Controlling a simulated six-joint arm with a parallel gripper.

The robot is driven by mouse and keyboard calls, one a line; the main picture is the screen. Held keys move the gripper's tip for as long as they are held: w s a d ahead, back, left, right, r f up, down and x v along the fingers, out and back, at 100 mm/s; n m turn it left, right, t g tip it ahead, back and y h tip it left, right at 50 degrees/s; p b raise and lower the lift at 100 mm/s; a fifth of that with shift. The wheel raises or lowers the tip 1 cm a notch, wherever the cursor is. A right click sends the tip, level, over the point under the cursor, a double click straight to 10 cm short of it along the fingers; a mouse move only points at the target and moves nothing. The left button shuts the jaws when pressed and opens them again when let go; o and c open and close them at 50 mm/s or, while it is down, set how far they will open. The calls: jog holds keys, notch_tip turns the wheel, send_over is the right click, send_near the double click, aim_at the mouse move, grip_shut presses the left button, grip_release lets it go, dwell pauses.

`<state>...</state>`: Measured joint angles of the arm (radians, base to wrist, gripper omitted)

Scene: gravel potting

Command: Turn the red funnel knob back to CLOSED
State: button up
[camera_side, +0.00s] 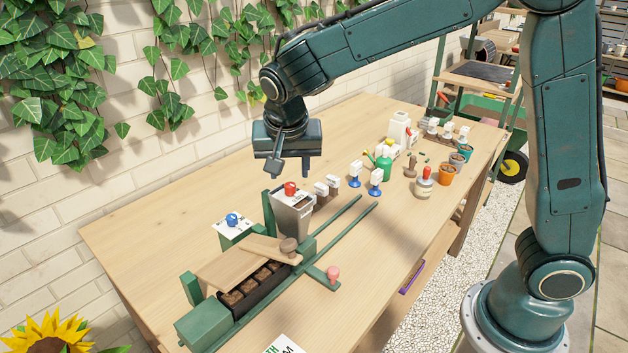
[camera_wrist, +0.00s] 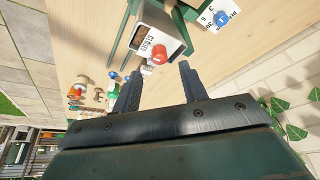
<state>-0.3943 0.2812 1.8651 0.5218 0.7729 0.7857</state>
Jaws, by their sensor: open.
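The red funnel knob (camera_side: 290,188) sits at the top of a grey metal funnel box (camera_side: 291,212) that stands against a green post. In the wrist view the red knob (camera_wrist: 159,55) shows beyond my fingertips, beside printed lettering on a pale plate. Which setting the knob points to is too small to tell. My gripper (camera_side: 291,172) hangs above the knob in the side view, apart from it. In the wrist view my gripper (camera_wrist: 158,75) has its two fingers spread with nothing between them.
A blue knob (camera_side: 232,219) on a white card stands left of the funnel. A wooden board (camera_side: 238,267) lies over a dark tray of soil blocks in front. Small labelled blocks (camera_side: 327,186) and blue-based stands (camera_side: 375,184) are to the right. The table's left back area is clear.

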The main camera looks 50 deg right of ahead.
jog(key=v, duration=0.9)
jog(key=shift+r, duration=0.15)
jog(key=shift+s+d, duration=0.1)
jog(key=shift+d, duration=0.05)
jog(key=s+d+r+n+t+y, duration=0.15)
jog(key=s+d+n, duration=0.25)
jog(key=s+d, duration=0.5)
jog(key=s+f+n+y, duration=0.2)
jog(key=s+n, duration=0.3)
jog(key=s, duration=0.9)
jog(key=shift+d+f+t, duration=0.2)
jog(key=shift+f+t, duration=0.25)
jog(key=shift+f, duration=0.3)
